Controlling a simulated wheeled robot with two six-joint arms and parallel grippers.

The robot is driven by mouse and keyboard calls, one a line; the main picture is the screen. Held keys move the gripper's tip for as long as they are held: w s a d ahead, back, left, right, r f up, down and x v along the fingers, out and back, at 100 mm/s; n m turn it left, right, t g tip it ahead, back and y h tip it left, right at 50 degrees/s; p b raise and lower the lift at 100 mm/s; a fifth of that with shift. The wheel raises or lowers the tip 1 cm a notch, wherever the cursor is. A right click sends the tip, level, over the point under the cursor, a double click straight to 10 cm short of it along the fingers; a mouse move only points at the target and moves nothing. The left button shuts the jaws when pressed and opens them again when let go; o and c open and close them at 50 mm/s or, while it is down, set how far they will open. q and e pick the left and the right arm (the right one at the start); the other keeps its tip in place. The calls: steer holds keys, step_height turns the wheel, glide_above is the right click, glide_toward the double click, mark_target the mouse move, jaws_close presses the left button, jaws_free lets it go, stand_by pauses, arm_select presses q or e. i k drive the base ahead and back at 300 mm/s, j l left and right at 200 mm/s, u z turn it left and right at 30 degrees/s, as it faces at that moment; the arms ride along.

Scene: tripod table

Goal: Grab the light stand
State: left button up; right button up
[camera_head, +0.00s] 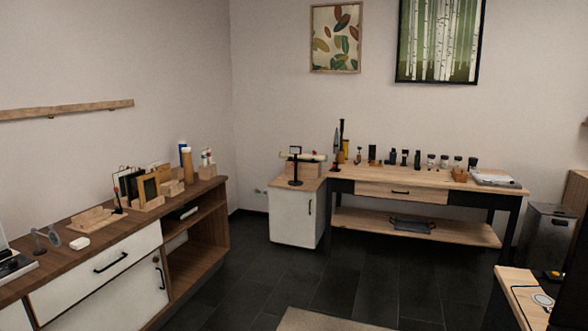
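A small black upright stand (296,167) with a flat base is on top of the white cabinet (290,218) in the far corner. A tall thin black item (341,140) stands upright at the left end of the wooden workbench (465,184). Both are small in this view, and I cannot tell which of them, if either, is the light stand. Neither of my grippers is in view.
A wooden sideboard (120,245) with several small items runs along the left wall. Several small dark items line the workbench top. A low table (518,300) is at lower right, beside a grey bin (545,236). The dark floor between is open, with a beige rug (320,321).

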mark_target(295, 182)
steer(key=i+z, duration=0.35)
steer(key=i, duration=4.4)
